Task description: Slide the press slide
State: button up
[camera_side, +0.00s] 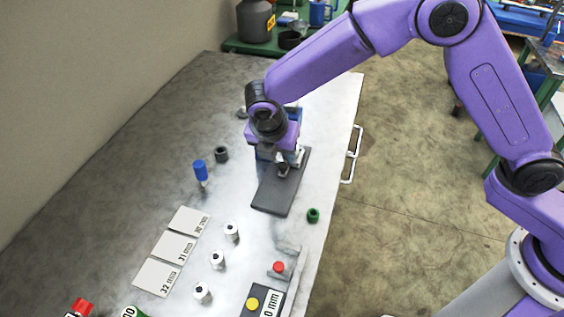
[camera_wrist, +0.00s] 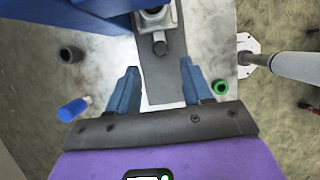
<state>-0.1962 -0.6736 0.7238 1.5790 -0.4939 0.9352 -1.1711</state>
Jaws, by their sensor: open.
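A blue press (camera_wrist: 70,14) stands at the top of the wrist view. A grey metal block with a round dark knob (camera_wrist: 160,47), which looks like the press slide, sits over a dark flat plate (camera_wrist: 165,88). Contact cannot be told. In the side view my wrist hides much of the press.
A green ring (camera_side: 313,215) lies to the right near the table edge. White cylinders (camera_side: 231,232), labelled cards (camera_side: 173,246) and a red button (camera_side: 279,267) are nearer the camera.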

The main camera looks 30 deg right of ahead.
aim_at(282, 166)
jog(key=x, duration=0.7)
jog(key=shift+f, duration=0.1)
grip_shut()
